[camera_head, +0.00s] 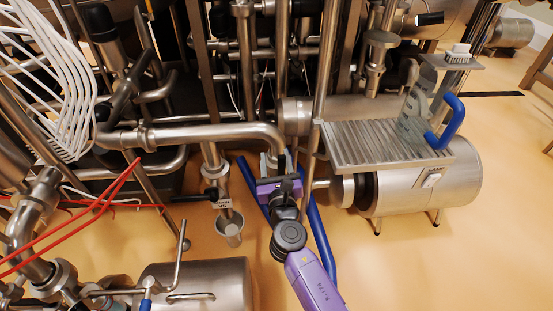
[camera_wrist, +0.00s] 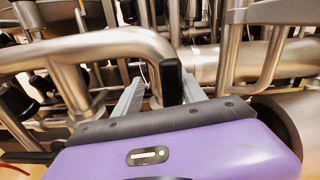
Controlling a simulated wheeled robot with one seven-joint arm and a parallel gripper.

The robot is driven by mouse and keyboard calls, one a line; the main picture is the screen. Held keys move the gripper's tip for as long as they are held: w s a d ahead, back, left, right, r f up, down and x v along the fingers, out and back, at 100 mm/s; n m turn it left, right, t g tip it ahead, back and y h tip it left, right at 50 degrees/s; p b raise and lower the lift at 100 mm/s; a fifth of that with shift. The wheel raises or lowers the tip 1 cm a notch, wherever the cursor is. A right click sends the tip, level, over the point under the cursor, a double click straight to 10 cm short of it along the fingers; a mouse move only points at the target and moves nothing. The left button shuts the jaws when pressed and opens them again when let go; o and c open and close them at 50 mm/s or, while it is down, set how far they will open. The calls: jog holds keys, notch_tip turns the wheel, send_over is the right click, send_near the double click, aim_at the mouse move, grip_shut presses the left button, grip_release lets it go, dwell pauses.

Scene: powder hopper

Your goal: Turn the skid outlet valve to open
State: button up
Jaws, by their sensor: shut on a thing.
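A black upright handle (camera_wrist: 172,82) stands between my gripper's fingers in the wrist view, beside a bent steel pipe (camera_wrist: 95,46). I take it for the skid outlet valve's handle, but no label on it can be read. My gripper (camera_wrist: 160,92) is shut on this handle. In the head view my gripper (camera_head: 276,163) is at the downturned end of the horizontal steel pipe (camera_head: 215,133). The valve body is mostly hidden by my gripper, and I cannot tell how far the handle is turned.
A second black lever (camera_head: 195,197) with a label sits left of my gripper, above a steel cup (camera_head: 229,229). A motor (camera_head: 420,180) under a ribbed plate (camera_head: 375,143) stands close on the right. Blue hoses (camera_head: 320,240) run beside my arm. A steel vessel (camera_head: 205,282) is at front left.

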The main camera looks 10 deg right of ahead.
jog(key=shift+s+r, duration=0.1)
dwell(0.4)
jog(key=s+p, duration=0.2)
jog(key=s, duration=0.5)
jog(key=shift+s, duration=0.3)
jog(key=shift+d, duration=0.15)
